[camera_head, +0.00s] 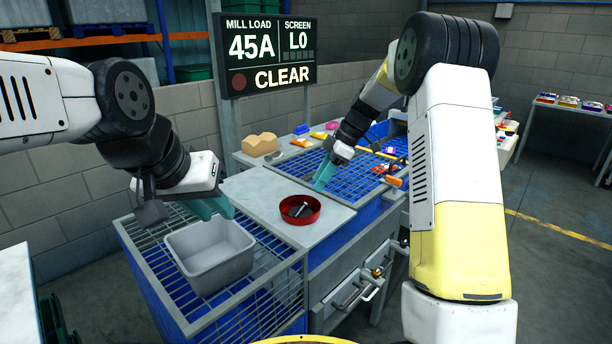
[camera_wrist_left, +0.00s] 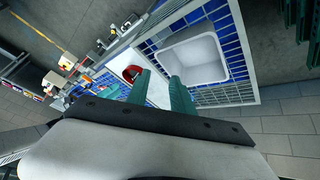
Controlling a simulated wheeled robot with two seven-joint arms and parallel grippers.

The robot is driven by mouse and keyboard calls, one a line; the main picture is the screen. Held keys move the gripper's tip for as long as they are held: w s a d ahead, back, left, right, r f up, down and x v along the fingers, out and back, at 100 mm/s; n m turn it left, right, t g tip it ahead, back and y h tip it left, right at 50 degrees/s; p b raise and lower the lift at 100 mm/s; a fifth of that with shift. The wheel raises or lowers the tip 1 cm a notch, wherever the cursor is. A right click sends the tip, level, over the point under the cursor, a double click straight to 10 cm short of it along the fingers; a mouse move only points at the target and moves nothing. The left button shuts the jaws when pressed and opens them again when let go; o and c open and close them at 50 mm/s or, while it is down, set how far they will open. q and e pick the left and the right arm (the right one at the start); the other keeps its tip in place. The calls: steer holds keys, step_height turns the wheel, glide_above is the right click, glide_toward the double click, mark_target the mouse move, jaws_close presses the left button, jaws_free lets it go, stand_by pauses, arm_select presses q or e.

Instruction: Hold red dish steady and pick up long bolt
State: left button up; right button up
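The red dish (camera_head: 314,217) sits on the pale metal counter, with a dark, long bolt-like piece (camera_head: 299,211) lying inside it. The dish's red rim also shows in the left wrist view (camera_wrist_left: 127,72), partly hidden by a finger; I cannot make out the bolt there. My left gripper (camera_head: 211,207) hangs above the grey bin, left of the dish. Its teal fingers are apart and empty in the left wrist view (camera_wrist_left: 160,92). My right gripper (camera_head: 324,174) is behind and slightly right of the dish, near the blue grid, apart from the dish. Its finger gap is unclear.
The grey bin (camera_head: 213,277) stands on the left grate, below my left gripper. A blue grid (camera_head: 297,161) with packets and loose items lies behind the dish. A cardboard box (camera_head: 259,145) is at the back. The counter (camera_head: 262,199) around the dish is clear.

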arm_select(q)
steer(key=w+d+f+m+g+y, duration=0.1)
steer(key=w+d+f+m+g, duration=0.1)
steer(key=w, duration=1.1)
steer(key=m+h, duration=0.2)
glide_toward(281, 213)
steer(key=shift+g, duration=0.4)
steer(key=w+d+f, duration=0.1)
steer(key=f, duration=0.1)
steer(key=w+f, duration=0.1)
steer(key=w, duration=0.1)
steer(key=w+d+f, duration=0.1)
steer(key=f, duration=0.1)
steer(key=shift+w+d+f, duration=0.3)
jaws_close()
